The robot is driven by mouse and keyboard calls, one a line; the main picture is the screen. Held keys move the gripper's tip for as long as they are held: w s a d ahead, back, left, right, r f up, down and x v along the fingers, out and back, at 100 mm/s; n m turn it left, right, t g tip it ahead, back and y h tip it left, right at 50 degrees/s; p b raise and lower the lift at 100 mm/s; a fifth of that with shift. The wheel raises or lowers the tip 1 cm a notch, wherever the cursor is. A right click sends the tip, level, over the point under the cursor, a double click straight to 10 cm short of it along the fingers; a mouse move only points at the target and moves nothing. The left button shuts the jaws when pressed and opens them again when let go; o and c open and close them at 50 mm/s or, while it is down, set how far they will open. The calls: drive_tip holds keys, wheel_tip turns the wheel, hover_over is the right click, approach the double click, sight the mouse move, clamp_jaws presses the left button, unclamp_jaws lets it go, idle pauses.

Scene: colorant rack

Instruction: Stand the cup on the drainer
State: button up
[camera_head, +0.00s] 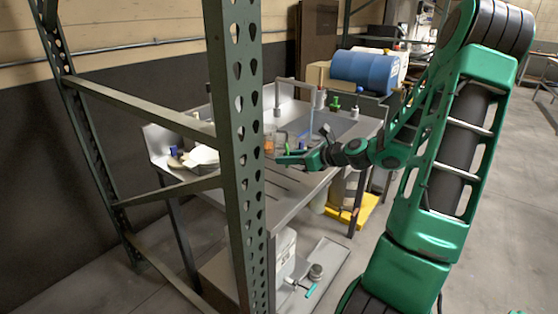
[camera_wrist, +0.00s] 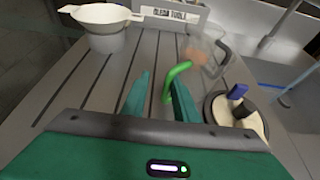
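A clear cup (camera_wrist: 207,52) with something orange in or behind it is ahead of my gripper in the wrist view, over the grooved steel drainer (camera_wrist: 75,88). A bright green curved handle (camera_wrist: 178,70) appears to join its near side. My gripper (camera_wrist: 161,77) is open, with the lower part of the green handle between its fingers, closer to the right one. I cannot tell whether the handle touches a finger, or whether the cup is upright or tilted. In the head view my gripper (camera_head: 283,158) is low over the steel bench, beside the small, unclear cup.
A white bowl (camera_wrist: 100,16) sits on a grey pot at the far left. A lettered box (camera_wrist: 172,14) stands behind. A round dish (camera_wrist: 246,126) with blue and dark pieces lies close on the right. A rack post (camera_head: 238,150) hides part of the bench.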

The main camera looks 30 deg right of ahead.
drive_tip(key=v, duration=0.8)
drive_tip(key=shift+s, duration=0.1)
